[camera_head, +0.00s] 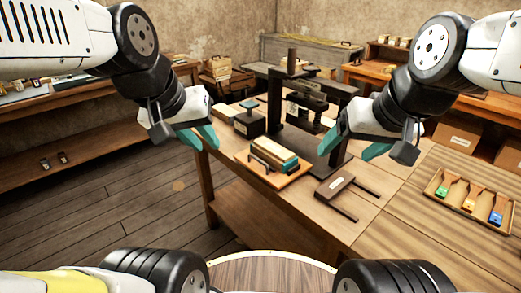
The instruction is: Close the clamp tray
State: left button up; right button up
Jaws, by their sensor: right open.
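The clamp tray (284,184) is a light wooden board near the table's front edge, sticking out in front of the black press (340,112). A pale block with a teal layer (274,152) lies on it, with a dark handle bar at the tray's front. My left gripper (204,146) hangs left of the tray, apart from it, with its teal fingers open and empty. My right gripper (347,154) is to the right of the tray, open and empty, in front of the press's right side. The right gripper and arm hide part of the press.
A dark wooden paddle-like piece with two rods (336,186) lies right of the tray. A dark box (249,122) stands behind the tray at left. A wooden organizer (470,198) with coloured items is at the right. The table front between the paddle and organizer is clear.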

pick_arm(q)
jog(key=w+n, duration=0.2)
jog(key=w, duration=0.1)
jog(key=w+f+n+g, duration=0.1)
jog(key=w+n, duration=0.4)
jog(key=w, duration=0.1)
jog(key=shift+w+a+f+n, duration=0.1)
jog(key=shift+a+f+n, duration=0.1)
jog(key=shift+f+n, duration=0.1)
grip_shut()
jog(key=n+g+h, duration=0.1)
jog(key=n+g, duration=0.2)
jog(key=n, duration=1.3)
send_near(246, 163)
jog(key=s+a+r, duration=0.3)
jog(key=a, duration=0.2)
jog(key=shift+n, duration=0.3)
jog(key=w+d+f, duration=0.1)
jog(key=d+f, duration=0.1)
jog(key=f, duration=0.1)
jog(key=w+d+f, duration=0.1)
jog(key=f, duration=0.2)
jog(key=w+d+f, duration=0.1)
jog(key=d+f, duration=0.1)
jog(key=f, duration=0.1)
jog(key=shift+w+d+f, duration=0.1)
jog(key=shift+w+d, duration=0.15)
jog(key=shift+d, duration=0.1)
jog(key=shift+w+d, duration=0.25)
jog(key=shift+d, duration=0.1)
